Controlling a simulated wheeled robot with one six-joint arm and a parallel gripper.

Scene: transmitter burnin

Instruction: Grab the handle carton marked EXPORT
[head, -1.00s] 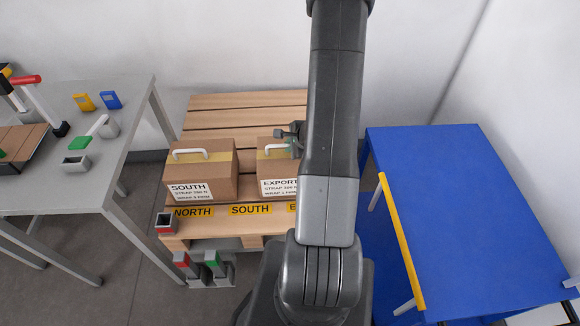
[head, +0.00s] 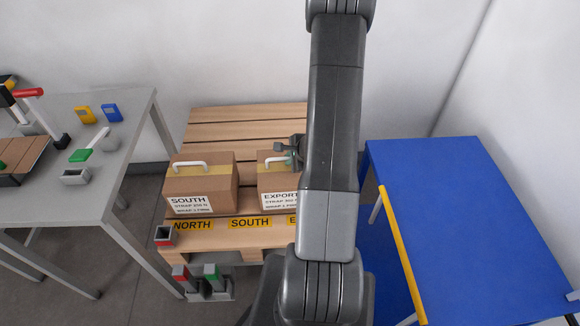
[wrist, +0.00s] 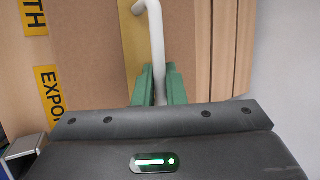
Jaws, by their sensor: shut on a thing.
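The carton marked EXPORT (head: 276,196) stands on the wooden pallet (head: 215,119), partly hidden behind my arm. It is brown with a yellow tape band and a white label. In the wrist view its top (wrist: 95,70) fills much of the picture, with its white handle (wrist: 160,70) rising toward me. My gripper (wrist: 159,88) has its green fingers closed on both sides of this handle. In the head view my gripper (head: 290,151) is at the top of the carton, mostly hidden by my arm. The carton appears to rest on the pallet.
A similar carton marked SOUTH (head: 200,185) stands to the left on the pallet. A grey table (head: 130,128) with tools is at the left. A blue cart (head: 465,220) with a yellow bar (head: 402,255) is at the right. A white wall rises behind the pallet.

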